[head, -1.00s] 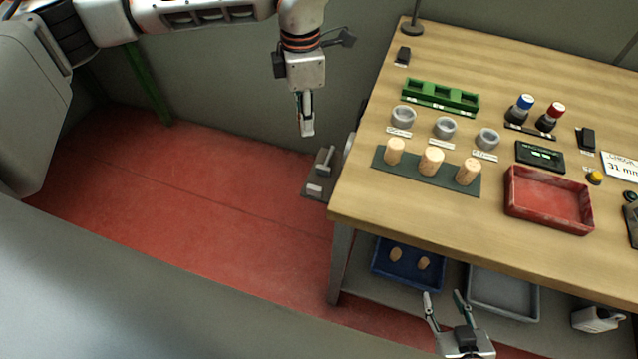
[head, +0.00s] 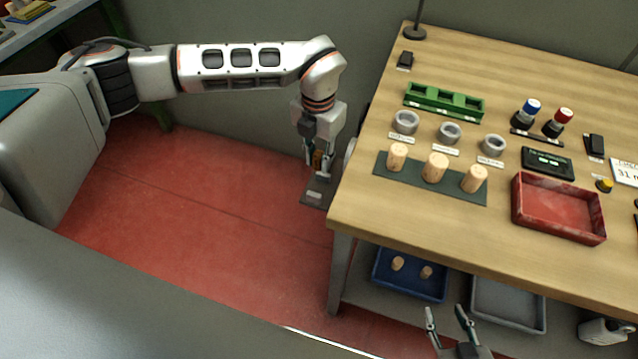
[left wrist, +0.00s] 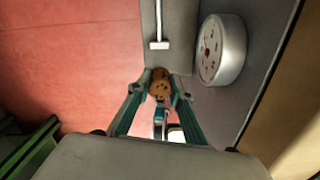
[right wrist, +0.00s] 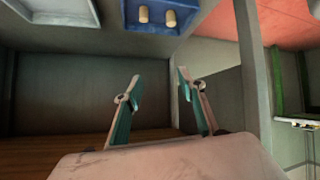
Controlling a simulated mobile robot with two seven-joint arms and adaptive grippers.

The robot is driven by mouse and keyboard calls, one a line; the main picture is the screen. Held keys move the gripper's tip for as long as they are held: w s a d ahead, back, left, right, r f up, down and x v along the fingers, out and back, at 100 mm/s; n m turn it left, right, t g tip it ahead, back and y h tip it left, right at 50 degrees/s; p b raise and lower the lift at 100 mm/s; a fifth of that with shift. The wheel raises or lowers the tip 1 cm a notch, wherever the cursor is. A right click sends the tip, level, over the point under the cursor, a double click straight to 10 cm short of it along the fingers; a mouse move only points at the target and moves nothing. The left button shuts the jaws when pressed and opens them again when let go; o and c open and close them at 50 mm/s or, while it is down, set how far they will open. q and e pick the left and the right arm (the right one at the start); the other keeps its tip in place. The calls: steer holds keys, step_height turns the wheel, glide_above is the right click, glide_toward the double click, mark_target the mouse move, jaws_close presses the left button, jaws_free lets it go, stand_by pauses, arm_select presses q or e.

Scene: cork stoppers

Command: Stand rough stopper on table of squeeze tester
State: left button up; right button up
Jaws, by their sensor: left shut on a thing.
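The rough stopper (left wrist: 160,86) is a brown, pitted cork. My left gripper (left wrist: 158,92) is shut on it, with a finger on either side. In the head view my left gripper (head: 318,172) and the brown stopper (head: 318,159) are over the squeeze tester (head: 316,197), a dark grey stand left of the bench. In the left wrist view a round dial (left wrist: 220,49) and a white T-shaped part (left wrist: 159,44) show beyond the stopper. I cannot tell whether the stopper touches the tester's table. My right gripper (head: 450,314) is open and empty near the lower shelf.
The wooden bench (head: 385,220) carries three pale corks on a dark mat (head: 455,188), grey rings, a green rack (head: 444,100) and a red tray (head: 557,232). A blue tray (head: 410,283) with two corks sits on the shelf below. The bench's left edge is close to the tester.

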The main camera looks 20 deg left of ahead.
arm_select(q)
glide_above(318, 191)
step_height(318, 191, down, 6)
steer(key=shift+r+b, duration=0.25)
steer(key=shift+b, duration=0.15)
steer(key=shift+f, duration=0.4)
step_height(318, 191, down, 4)
steer(key=shift+f+b, duration=0.1)
steer(key=shift+b, duration=0.4)
